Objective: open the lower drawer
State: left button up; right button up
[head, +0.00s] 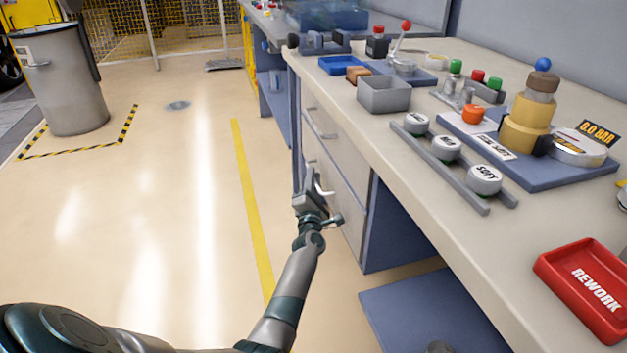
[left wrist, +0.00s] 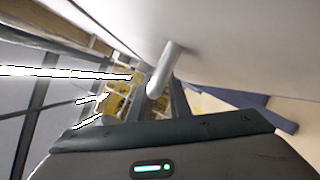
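The drawer unit hangs under the bench in the head view. Its upper drawer (head: 334,138) has a bar handle. The lower drawer (head: 346,203) below it looks flush with the unit. Its pale handle (head: 323,187) is partly hidden by my left gripper (head: 313,190), which is right at the drawer front. In the left wrist view a grey metal handle bar (left wrist: 164,69) stands out from a pale drawer front (left wrist: 235,45), just beyond the gripper body. Whether the fingers are around the handle or touching it cannot be told. My right gripper is not in view.
The bench top (head: 465,235) above holds a grey bin (head: 384,97), several labelled knobs and a red rework tray (head: 590,290). A blue lower shelf (head: 420,310) lies right of the drawers. The floor (head: 150,210) on the left is clear up to a grey barrel (head: 65,85).

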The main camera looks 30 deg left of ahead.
pick_arm(q)
grip_shut()
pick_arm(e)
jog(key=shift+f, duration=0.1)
